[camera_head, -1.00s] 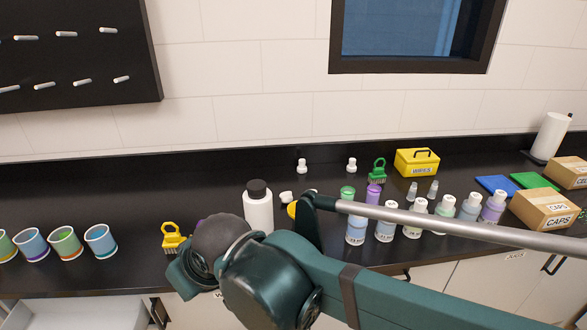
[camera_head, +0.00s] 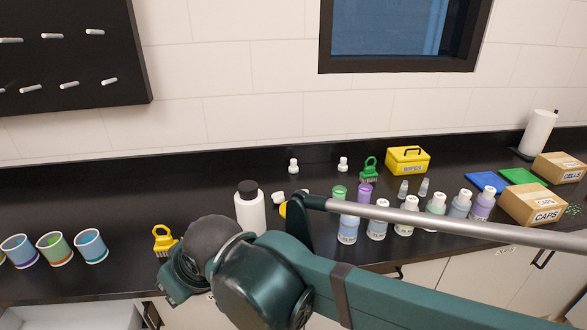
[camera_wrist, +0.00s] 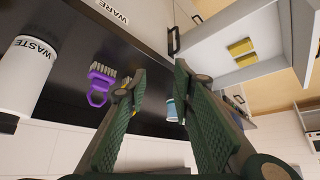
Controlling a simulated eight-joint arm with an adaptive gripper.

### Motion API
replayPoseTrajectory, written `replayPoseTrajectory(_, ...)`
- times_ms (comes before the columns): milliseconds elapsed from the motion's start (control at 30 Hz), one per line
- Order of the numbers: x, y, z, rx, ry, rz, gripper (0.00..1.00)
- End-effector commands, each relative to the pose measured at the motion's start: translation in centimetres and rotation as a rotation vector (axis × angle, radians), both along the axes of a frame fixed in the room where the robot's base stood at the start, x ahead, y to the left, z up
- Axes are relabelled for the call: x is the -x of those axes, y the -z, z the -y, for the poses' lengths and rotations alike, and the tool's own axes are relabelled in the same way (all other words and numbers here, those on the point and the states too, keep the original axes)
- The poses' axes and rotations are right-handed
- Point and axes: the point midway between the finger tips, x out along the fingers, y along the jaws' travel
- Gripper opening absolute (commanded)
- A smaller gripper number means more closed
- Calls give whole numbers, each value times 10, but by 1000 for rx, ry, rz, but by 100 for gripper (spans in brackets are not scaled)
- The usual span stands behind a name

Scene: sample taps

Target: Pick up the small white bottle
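Two small white bottles stand upright near the back of the black counter, a left one (camera_head: 293,166) and a right one (camera_head: 343,164). A small white piece (camera_head: 278,197) lies further forward, beside a larger white bottle with a black cap (camera_head: 250,212). I cannot tell which one the task means. My gripper (camera_wrist: 160,72) is open and empty in the wrist view, its two green fingers apart. In the head view my arm hides the fingers. None of the small white bottles shows clearly in the wrist view.
A purple brush (camera_wrist: 101,84) and a white container marked WASTE (camera_wrist: 27,70) are left of the fingers. An open drawer (camera_wrist: 240,50) is at right. Several cups stand at left, including a blue one (camera_head: 91,246). Several labelled bottles stand right, near a yellow box (camera_head: 407,161).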

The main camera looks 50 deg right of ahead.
Motion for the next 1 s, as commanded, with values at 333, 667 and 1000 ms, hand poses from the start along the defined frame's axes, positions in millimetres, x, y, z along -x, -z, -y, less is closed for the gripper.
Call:
replayPoseTrajectory(333, -4, -5, 3, 12, -8, -6, 25)
replayPoseTrajectory(667, -34, -35, 29, 91, -71, -48, 25)
replayPoseTrajectory(1000, -76, -69, 72, 198, -177, -119, 25)
